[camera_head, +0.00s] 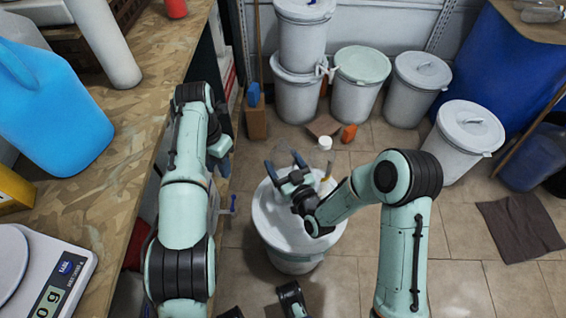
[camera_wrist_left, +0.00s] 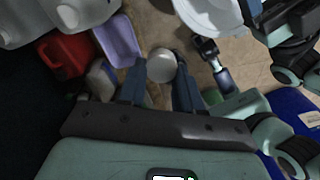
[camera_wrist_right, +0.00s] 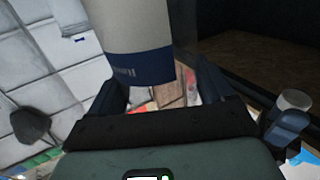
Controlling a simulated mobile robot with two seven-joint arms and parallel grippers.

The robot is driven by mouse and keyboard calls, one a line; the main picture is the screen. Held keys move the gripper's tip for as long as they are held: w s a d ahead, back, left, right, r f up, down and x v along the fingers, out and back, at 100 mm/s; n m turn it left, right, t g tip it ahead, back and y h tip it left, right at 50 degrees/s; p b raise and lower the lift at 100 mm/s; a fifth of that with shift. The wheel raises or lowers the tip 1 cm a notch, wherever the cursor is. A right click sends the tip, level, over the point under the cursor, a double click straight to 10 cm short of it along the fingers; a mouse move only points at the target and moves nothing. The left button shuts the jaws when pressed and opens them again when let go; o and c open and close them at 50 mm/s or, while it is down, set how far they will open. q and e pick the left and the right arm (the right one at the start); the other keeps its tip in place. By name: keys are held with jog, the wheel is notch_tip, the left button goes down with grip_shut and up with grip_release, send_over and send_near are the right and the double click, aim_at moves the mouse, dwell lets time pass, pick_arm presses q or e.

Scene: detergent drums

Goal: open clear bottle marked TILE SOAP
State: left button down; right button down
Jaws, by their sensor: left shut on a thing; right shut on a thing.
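My left gripper (camera_head: 224,160) hangs beside the workbench edge. In the left wrist view its fingers (camera_wrist_left: 160,82) are shut on a small round white cap (camera_wrist_left: 161,66), seen end-on. My right gripper (camera_head: 285,165) is above a white drum lid, to the right of the left gripper and apart from it. In the right wrist view, a pale cylindrical bottle (camera_wrist_right: 125,28) with a dark blue band shows at the right fingers (camera_wrist_right: 158,80), which are shut on it. Its lettering is too small to read. In the head view the bottle is hard to make out.
The lidded white drum (camera_head: 290,262) stands below my right gripper. More drums (camera_head: 360,95) line the back wall. The workbench (camera_head: 135,160) at left holds a blue jug (camera_head: 50,110) and a scale (camera_head: 60,275). Tiled floor is free at right, around a dark mat (camera_head: 520,228).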

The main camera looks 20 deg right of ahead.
jog(key=shift+f, duration=0.15)
jog(key=shift+c, duration=0.8)
grip_release()
